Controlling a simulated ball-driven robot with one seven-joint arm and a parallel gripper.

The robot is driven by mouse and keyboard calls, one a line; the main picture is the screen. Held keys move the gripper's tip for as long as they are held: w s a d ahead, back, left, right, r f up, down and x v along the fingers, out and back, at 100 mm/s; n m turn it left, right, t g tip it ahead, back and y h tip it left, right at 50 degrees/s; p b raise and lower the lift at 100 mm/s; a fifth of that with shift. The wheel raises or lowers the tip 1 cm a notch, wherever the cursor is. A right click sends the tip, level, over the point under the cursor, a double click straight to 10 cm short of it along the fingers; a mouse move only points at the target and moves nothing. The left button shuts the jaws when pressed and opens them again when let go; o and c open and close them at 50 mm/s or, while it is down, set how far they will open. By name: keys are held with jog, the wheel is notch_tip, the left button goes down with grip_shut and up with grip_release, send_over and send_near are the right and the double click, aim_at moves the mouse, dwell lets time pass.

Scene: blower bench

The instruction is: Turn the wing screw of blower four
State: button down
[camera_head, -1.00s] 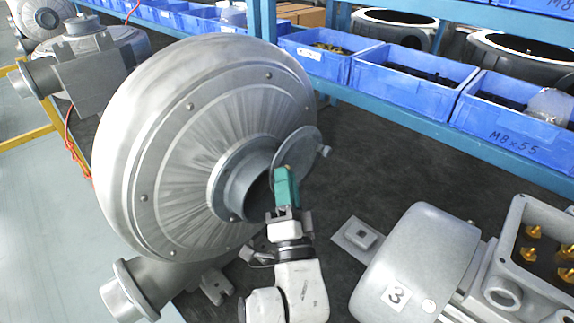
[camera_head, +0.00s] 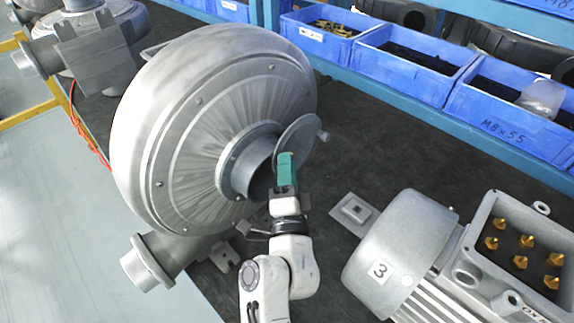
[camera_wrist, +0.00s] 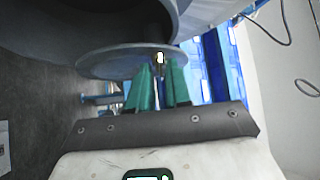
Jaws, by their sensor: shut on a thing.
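A large grey blower (camera_head: 200,130) stands left of centre in the head view, with a round inlet (camera_head: 243,165) facing me. A flat grey disc (camera_head: 299,138) sits at the inlet's right side, with a small knob (camera_head: 324,136) on its edge. My gripper (camera_head: 286,160), with teal fingers, is at the disc's lower part. In the wrist view the fingers (camera_wrist: 160,85) close around a thin metal piece that looks like the wing screw (camera_wrist: 157,92), below the disc's rim (camera_wrist: 110,62). The fingers hide much of it. No number four shows on this blower.
A grey motor (camera_head: 405,240) labelled 3, with an open terminal box (camera_head: 515,250), lies to the right on the dark bench (camera_head: 350,110). Blue bins (camera_head: 410,60) line the back shelf. Another blower (camera_head: 95,50) stands at far left. Dark bench between blower and bins is clear.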

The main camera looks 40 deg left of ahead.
jog(key=shift+w+d+r, duration=0.1)
jog(key=c, duration=1.1)
grip_release()
jog(key=shift+b+v, duration=1.45)
jog(key=shift+v, duration=3.9)
